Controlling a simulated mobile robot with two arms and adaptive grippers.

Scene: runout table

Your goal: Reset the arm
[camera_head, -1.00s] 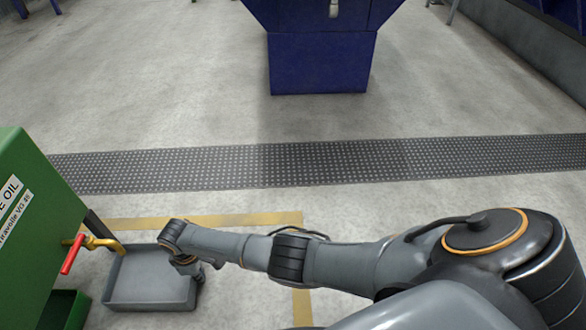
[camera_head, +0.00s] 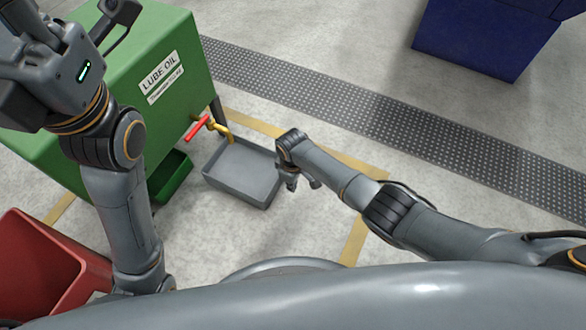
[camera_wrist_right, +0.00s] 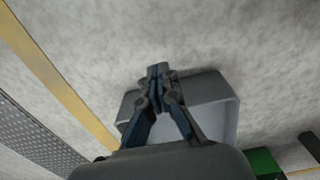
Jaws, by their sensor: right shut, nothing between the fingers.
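My right gripper (camera_head: 303,185) hangs at the right edge of the grey drip tray (camera_head: 238,183) in the head view. In the right wrist view its fingers (camera_wrist_right: 158,72) meet at the tips, shut with nothing between them, in front of the same tray (camera_wrist_right: 222,90). My right arm reaches in from the right, bent down at the wrist. My left gripper (camera_head: 72,22) is raised at the top left of the head view; its fingertips are cut off by the frame.
A green lube oil tank (camera_head: 125,80) with a red-handled tap (camera_head: 197,128) stands left of the tray. A red bin (camera_head: 45,270) is at the lower left. A blue container (camera_head: 480,40) stands at the upper right.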

